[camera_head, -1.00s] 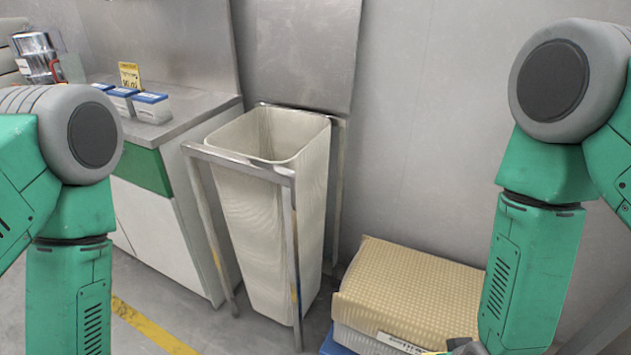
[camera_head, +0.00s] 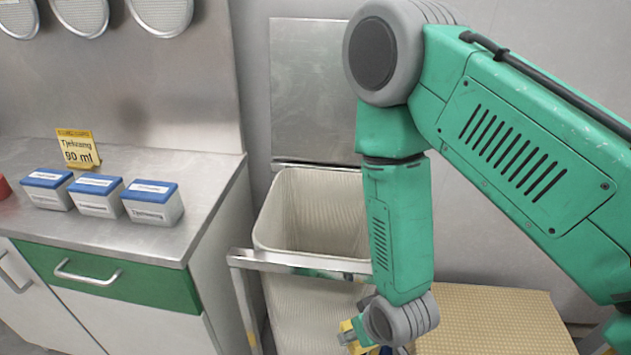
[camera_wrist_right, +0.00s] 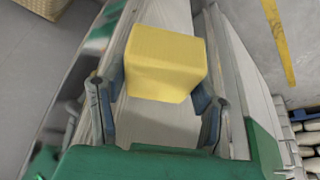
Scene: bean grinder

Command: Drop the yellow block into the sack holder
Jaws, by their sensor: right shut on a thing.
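The yellow block (camera_wrist_right: 165,62) is between the fingers of my right gripper (camera_wrist_right: 160,88) in the right wrist view, and the gripper is shut on it. In the head view my right gripper (camera_head: 362,336) hangs below the forearm, cut by the bottom edge, with a bit of yellow at its tip. It overlaps the right front of the sack holder (camera_head: 300,262), a metal frame around an open-topped cream bin (camera_head: 285,220). The arm hides the holder's right side. I cannot tell the gripper's depth relative to the rim. My left gripper is not in view.
A steel counter (camera_head: 110,215) with blue-lidded boxes (camera_head: 97,195) and a yellow sign (camera_head: 77,150) stands left of the holder. A tan textured stack (camera_head: 495,320) lies at the lower right. A steel plate (camera_head: 310,90) rises behind the holder.

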